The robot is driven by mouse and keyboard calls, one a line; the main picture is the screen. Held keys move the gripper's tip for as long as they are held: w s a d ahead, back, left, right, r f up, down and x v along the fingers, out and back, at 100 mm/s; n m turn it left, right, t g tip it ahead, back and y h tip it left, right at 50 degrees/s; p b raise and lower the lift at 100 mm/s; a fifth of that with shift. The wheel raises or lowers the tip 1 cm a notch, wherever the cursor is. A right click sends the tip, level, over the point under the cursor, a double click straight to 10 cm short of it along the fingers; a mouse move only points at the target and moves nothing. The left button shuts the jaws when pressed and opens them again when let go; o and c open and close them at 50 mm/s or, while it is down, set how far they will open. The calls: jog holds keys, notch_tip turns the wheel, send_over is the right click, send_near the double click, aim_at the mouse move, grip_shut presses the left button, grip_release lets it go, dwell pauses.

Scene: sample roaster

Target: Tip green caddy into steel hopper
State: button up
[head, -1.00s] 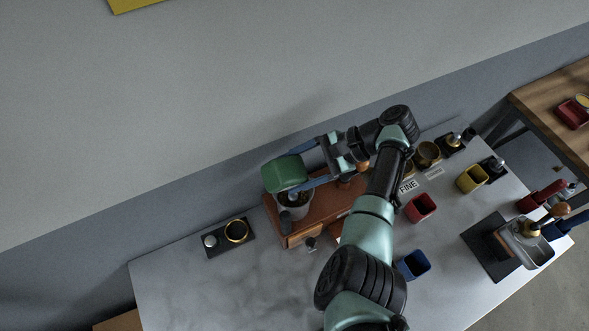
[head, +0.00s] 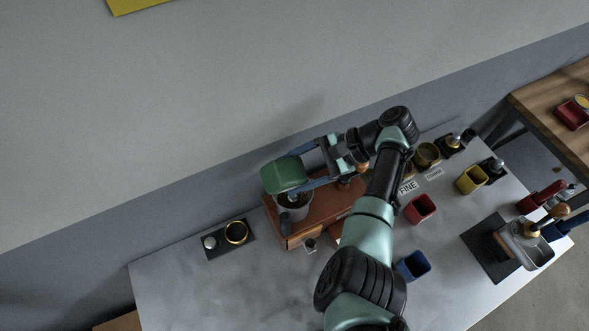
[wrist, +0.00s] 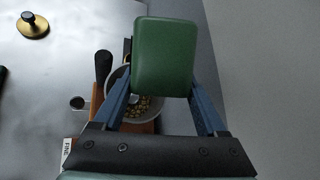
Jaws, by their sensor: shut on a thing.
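The green caddy (head: 286,173) is held tilted above the steel hopper (head: 293,208). It also shows in the wrist view (wrist: 165,57), its closed outer side toward the camera. My gripper (head: 312,170) is shut on the caddy, with one blue finger on each side; the fingers also show in the wrist view (wrist: 160,98). In the wrist view the hopper (wrist: 112,80) lies below the caddy and partly behind it, with several tan beans inside. The caddy's mouth and its contents are hidden.
The hopper stands on an orange-brown wooden box (head: 318,218). Red (head: 420,208), blue (head: 413,265) and yellow (head: 472,179) caddies stand to the right. A black plate with a gold ring (head: 236,232) lies to the left. The table's front left is clear.

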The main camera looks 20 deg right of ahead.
aim_at(296, 164)
jog(key=shift+r, duration=0.1)
notch_tip(296, 164, up, 3)
jog(key=p, duration=0.3)
dwell(0.4)
